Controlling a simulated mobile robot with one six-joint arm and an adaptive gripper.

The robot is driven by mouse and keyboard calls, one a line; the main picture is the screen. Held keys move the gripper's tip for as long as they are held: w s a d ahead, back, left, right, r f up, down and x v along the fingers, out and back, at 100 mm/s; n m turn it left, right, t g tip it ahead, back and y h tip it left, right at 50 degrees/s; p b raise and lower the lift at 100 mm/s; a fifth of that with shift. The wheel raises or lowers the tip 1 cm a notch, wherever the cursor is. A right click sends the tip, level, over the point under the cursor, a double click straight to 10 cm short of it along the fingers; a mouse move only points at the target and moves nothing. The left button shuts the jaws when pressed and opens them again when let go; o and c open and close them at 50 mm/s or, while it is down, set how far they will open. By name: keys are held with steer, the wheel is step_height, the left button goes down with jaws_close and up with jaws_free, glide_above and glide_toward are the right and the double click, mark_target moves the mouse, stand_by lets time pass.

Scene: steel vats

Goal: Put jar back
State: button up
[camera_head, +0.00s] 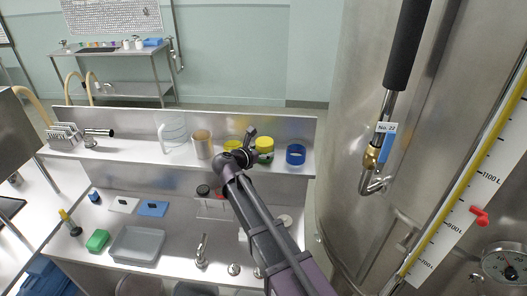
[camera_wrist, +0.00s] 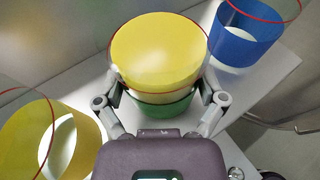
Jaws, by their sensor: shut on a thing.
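The jar (camera_head: 265,146) has a yellow top and a green lower part; I take it to be the task's jar. It also shows in the wrist view (camera_wrist: 159,52), upright, between the two fingers. My gripper (camera_wrist: 161,101) is shut on it from both sides. In the head view my gripper (camera_head: 255,150) is at the shelf, partly in front of the jar. The green part appears at or just above the shelf (camera_head: 130,152); I cannot tell whether it touches.
A blue ring-like container (camera_head: 296,154) stands right of the jar, also in the wrist view (camera_wrist: 243,40). A yellow one (camera_head: 232,146) stands left, then a tan cylinder (camera_head: 202,145) and clear jug (camera_head: 173,133). A steel vat (camera_head: 345,130) rises beyond the shelf's right end.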

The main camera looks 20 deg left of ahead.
steer(key=shift+f, duration=0.15)
steer(key=o, duration=1)
steer(key=shift+r, duration=0.2)
steer(key=shift+s+a+r+p, duration=0.1)
steer(key=shift+s+r+p, duration=0.15)
steer(key=shift+s, duration=0.2)
steer(key=p+v, duration=0.3)
steer(key=v, duration=0.8)
steer(key=shift+s+f, duration=0.1)
